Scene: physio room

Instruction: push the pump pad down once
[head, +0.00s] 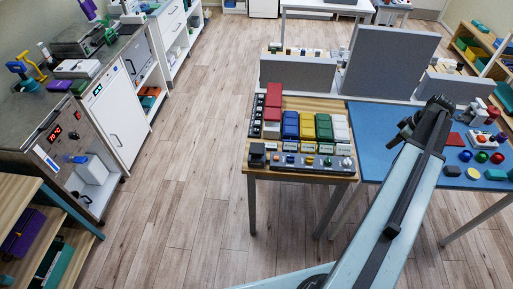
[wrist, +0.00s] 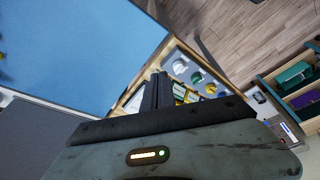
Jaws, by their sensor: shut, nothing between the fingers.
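I cannot tell for sure which part is the pump pad. A grey panel (head: 310,163) with several coloured knobs lies along the front edge of a small wooden table (head: 290,175). A black block (head: 257,151) stands at the panel's left end. My gripper (wrist: 160,80) is shut and empty in the wrist view, with dark fingers in front of part of the wooden table. Coloured round knobs, including a green knob (wrist: 197,77), show just beyond the fingers. In the head view my arm reaches over the blue table, and its end is too small and crowded to read.
Red, blue, green, yellow and white blocks stand behind the panel. The blue table (head: 375,120) adjoins on the right, with loose coloured pieces. Grey screens (head: 390,62) stand behind. Cabinets line the left wall (head: 115,115). The wooden floor (head: 200,170) between is clear.

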